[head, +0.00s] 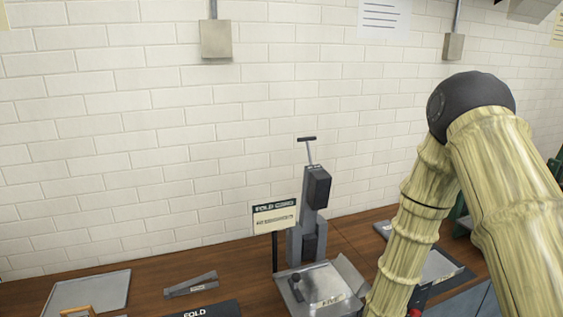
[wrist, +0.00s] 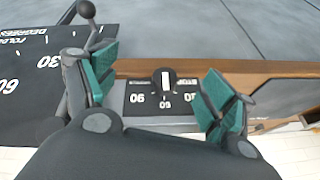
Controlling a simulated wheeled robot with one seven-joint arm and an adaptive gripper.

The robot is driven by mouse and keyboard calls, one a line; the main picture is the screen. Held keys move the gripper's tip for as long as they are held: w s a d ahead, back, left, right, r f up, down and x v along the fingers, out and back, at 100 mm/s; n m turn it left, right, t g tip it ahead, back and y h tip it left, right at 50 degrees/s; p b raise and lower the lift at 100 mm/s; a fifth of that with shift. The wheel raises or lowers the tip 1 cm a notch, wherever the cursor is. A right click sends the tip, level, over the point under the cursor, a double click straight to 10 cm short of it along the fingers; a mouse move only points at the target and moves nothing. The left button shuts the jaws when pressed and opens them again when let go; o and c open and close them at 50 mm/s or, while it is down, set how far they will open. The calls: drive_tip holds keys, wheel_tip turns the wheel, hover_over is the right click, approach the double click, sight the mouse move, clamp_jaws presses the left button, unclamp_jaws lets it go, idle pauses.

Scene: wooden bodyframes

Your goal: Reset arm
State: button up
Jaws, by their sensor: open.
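My arm (head: 490,165) rises at the right of the head view and bends down toward the bench; its gripper end is out of that view. In the wrist view my gripper (wrist: 162,88) is open, its two green-padded fingers wide apart with nothing held. A small black dial panel (wrist: 143,105) with a dark round knob (wrist: 164,80) and white numbers shows between and beyond the fingers. I cannot tell how far off it is.
The wooden bench (head: 150,283) runs along a white brick wall. A grey upright press (head: 313,215) with a metal plate (head: 350,275) stands mid-bench beside a sign (head: 274,216). A grey tray (head: 90,290) lies left. A black degree-marked mat (wrist: 35,75) shows in the wrist view.

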drive_tip(key=s+d+f+g+b, duration=0.1)
drive_tip(key=s+d+f, duration=0.1)
drive_tip(key=s+f, duration=0.4)
drive_tip(key=s+d+f+m+g+h+b, duration=0.1)
drive_tip(key=s+f, duration=0.5)
drive_tip(key=s, duration=0.8)
drive_tip(key=s+d+f+g+h+b, duration=0.1)
drive_tip(key=s+d+f+g+b, duration=0.1)
drive_tip(key=s+f, duration=0.4)
drive_tip(key=s+d, duration=0.1)
drive_tip(key=s, duration=0.4)
drive_tip(key=shift+f, duration=0.15)
